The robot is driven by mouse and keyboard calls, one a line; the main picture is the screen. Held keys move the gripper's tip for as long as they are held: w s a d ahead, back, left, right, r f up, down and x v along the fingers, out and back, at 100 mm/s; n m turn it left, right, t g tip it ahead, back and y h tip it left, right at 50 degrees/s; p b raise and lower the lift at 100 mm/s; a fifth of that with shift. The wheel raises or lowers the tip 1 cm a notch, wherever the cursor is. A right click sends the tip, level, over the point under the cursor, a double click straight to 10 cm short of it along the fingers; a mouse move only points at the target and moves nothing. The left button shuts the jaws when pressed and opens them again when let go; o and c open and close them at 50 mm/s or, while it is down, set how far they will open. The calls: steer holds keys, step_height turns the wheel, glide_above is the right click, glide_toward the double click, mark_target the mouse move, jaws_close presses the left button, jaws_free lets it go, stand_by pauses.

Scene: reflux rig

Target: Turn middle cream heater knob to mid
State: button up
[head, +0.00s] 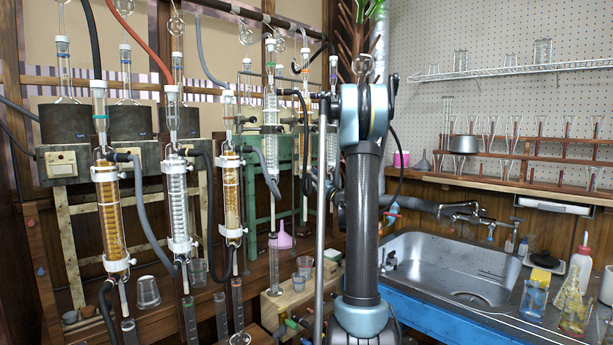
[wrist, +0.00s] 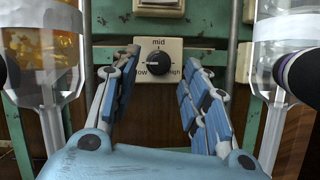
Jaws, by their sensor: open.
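A black round knob (wrist: 159,66) sits on a cream plate (wrist: 174,47) marked low, mid and high, in the middle of the wrist view. Its white pointer line faces left, toward the low side. My gripper (wrist: 160,60) is open, its blue-padded fingers at either side of the knob with gaps between. No contact with the knob shows. How far the fingertips are from the plate is hard to tell. In the head view I cannot make out this knob or my gripper's fingers.
In the wrist view, glassware with amber packing (wrist: 40,45) stands close left and clear glassware (wrist: 275,50) close right. A green bar (wrist: 212,57) runs behind. In the head view, glass columns and hoses crowd the left; a sink (head: 450,262) is at right.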

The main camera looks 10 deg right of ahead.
steer(key=shift+x, duration=1.25)
jaws_close()
steer(key=shift+m+t+h, duration=0.4)
steer(key=shift+m+h, duration=0.8)
steer(key=shift+m, duration=1)
jaws_free()
